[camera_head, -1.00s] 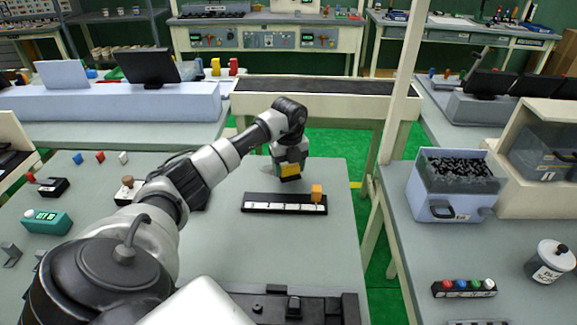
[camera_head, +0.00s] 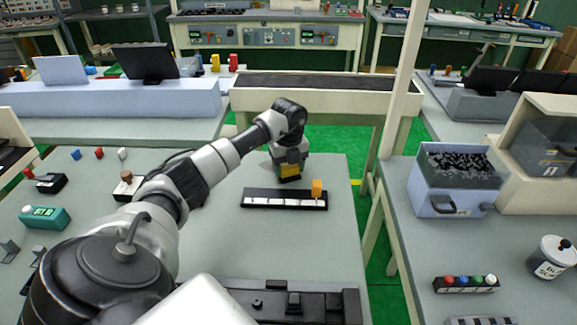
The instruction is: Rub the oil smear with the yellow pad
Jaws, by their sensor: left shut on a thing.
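My left gripper (camera_head: 289,164) reaches over the far part of the grey bench (camera_head: 230,245). My right gripper is not in view.
A black strip with white labels (camera_head: 284,199) and an upright orange block (camera_head: 318,188) lies just in front of the pad. A teal device (camera_head: 45,218) stands at the left. A blue bin (camera_head: 440,185) is on the right bench.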

